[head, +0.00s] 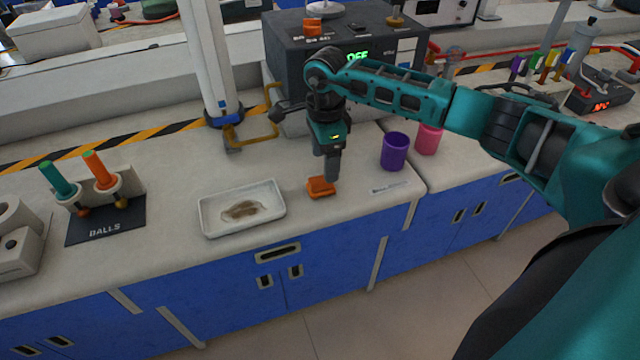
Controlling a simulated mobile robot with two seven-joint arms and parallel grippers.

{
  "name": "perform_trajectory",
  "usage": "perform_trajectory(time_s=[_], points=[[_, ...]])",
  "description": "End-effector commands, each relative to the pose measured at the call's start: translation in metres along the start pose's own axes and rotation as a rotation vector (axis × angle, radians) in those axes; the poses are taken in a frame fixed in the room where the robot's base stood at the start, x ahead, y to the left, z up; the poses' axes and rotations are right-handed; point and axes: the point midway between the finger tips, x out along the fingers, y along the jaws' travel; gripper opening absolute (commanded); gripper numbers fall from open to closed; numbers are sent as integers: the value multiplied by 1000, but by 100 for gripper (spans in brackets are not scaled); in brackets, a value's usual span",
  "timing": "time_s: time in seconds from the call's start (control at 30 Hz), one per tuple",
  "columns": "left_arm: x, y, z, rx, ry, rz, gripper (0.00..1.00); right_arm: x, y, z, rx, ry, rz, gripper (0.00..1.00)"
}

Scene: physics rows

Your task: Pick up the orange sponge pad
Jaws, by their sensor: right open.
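The orange sponge pad (319,190) lies on the light counter, just right of the white tray. My right arm comes in from the right, and my right gripper (331,178) points down at the pad's upper right side. The gripper is open. Its fingertips are very close to the pad and hide a small part of it; I cannot tell whether they touch it. My left gripper is not in view.
A white tray (207,219) with a brown stain stands to the left. A purple cup (394,152) and a pink cup (428,139) stand to the right, near a thin pale tool (390,187). A dark instrument box (290,50) stands behind. The counter's front edge is close.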

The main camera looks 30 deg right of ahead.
Motion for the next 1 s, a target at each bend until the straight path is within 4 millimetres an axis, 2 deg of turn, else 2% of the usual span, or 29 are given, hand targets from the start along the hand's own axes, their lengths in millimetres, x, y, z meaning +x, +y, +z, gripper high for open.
perform_trajectory(time_s=[0.17,0.43,0.73,1.0], points=[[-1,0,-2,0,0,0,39,14,3,0,0,0,3,74],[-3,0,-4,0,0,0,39,52,7,0,0,-1,3,74],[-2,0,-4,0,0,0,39,56,6,0,0,-2,0,74],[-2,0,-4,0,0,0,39,56,6,0,0,-1,0,49]])
